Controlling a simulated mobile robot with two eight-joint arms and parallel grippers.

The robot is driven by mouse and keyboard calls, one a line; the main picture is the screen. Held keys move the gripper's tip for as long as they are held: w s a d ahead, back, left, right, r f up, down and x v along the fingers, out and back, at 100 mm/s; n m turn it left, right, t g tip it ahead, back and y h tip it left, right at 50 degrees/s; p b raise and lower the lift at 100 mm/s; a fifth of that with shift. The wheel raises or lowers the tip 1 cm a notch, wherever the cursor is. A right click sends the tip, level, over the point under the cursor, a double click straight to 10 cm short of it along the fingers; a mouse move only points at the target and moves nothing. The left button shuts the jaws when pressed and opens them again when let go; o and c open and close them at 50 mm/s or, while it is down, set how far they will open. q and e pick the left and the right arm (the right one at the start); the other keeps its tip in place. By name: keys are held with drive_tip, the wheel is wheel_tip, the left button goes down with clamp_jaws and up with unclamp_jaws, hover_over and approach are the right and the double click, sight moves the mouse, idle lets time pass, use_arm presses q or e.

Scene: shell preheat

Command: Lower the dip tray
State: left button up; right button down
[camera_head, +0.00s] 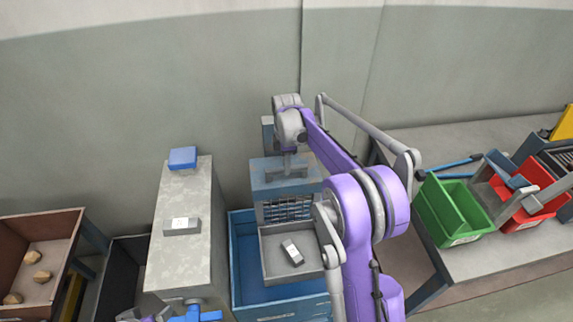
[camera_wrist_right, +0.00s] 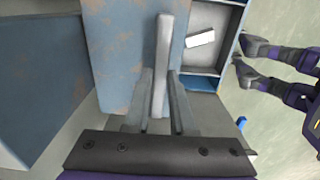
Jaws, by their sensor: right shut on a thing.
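A grey open tray (camera_head: 268,266) sits low at the front of a blue box-like unit (camera_head: 258,180) with a wire grid. A pale block (camera_head: 292,252) lies in the tray. In the right wrist view the tray (camera_wrist_right: 208,76) is beyond the fingers, at upper right, with the block (camera_wrist_right: 201,39) inside. My right gripper (camera_head: 286,171) is over the unit's top. In the wrist view its fingers (camera_wrist_right: 160,82) are shut on a grey upright bar (camera_wrist_right: 163,50) in front of the worn blue face. My left gripper (camera_wrist_right: 241,50) is at the right of the wrist view, fingers apart and empty.
A blue bin (camera_head: 242,278) surrounds the tray area. A grey pedestal (camera_head: 183,252) with a small pale block stands to the left. A brown crate (camera_head: 68,232) is at far left. Green (camera_head: 452,212) and red (camera_head: 528,197) bins stand on the right bench.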

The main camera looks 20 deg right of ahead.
drive_tip(key=shift+f, duration=0.55)
use_arm(q)
drive_tip(key=s+f+g+b, duration=0.1)
drive_tip(key=s+f+b, duration=0.2)
drive_tip(key=f+b, duration=1)
wheel_tip(320, 180, down, 3)
drive_tip(key=shift+s+r, duration=0.1)
drive_tip(key=shift+s, duration=0.25)
use_arm(e)
approach(287, 209)
drive_tip(key=f, duration=0.4)
drive_tip(key=w+f, duration=0.1)
drive_tip(key=f, duration=0.4)
drive_tip(key=w+f, duration=0.1)
drive_tip(key=f, duration=0.4)
drive_tip(key=shift+w+d, duration=0.15)
drive_tip(key=shift+d, duration=0.25)
drive_tip(key=shift+f, duration=0.1)
drive_tip(key=c, duration=0.8)
unclamp_jaws()
drive_tip(key=shift+c, duration=0.2)
drive_tip(key=shift+o, duration=0.4)
use_arm(q)
drive_tip(key=shift+w+r+p, duration=0.1)
drive_tip(key=shift+r+p, duration=0.25)
drive_tip(key=shift+r, duration=0.2)
use_arm(e)
wheel_tip(287, 209, up, 11)
drive_tip(key=shift+f, duration=0.1)
